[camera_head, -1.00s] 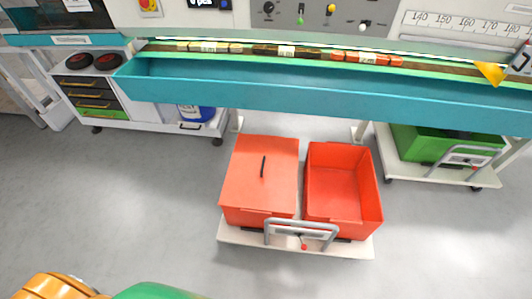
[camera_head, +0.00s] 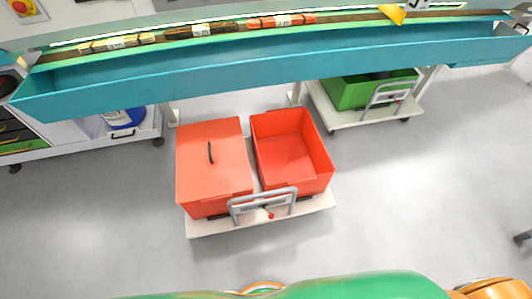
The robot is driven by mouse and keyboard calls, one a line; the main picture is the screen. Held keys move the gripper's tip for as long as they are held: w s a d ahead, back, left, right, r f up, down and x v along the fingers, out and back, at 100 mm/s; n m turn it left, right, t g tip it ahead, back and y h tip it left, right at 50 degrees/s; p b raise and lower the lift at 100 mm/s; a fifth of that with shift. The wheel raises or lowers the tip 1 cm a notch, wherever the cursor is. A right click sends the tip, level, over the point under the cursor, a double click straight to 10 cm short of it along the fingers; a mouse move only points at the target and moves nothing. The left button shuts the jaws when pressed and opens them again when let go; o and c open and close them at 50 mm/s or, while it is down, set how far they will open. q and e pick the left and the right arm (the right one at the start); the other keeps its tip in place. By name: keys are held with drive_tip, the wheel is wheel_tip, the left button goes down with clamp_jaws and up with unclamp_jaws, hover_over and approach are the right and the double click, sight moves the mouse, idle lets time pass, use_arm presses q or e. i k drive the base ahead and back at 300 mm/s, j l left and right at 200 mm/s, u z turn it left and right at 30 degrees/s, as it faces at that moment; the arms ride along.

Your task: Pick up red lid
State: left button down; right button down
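The red lid (camera_head: 212,158) covers the left one of two red boxes on a low white cart. A thin dark handle (camera_head: 210,152) stands up from the middle of the lid. The right red box (camera_head: 292,150) is open and looks empty. Neither of my grippers shows in the head view. Only green and orange parts of my own body show along the bottom edge, apart from the cart.
The white cart (camera_head: 196,228) has a grey metal handle (camera_head: 262,204) at its near side. A long teal trough (camera_head: 240,72) runs behind it. A green box (camera_head: 352,93) sits on another cart at the back right. Grey floor (camera_head: 420,190) is clear to the right.

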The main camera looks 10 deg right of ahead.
sight(212, 161)
drive_tip(key=i+j+z, duration=0.6)
drive_tip(key=j, duration=0.25)
drive_tip(key=i, duration=0.05)
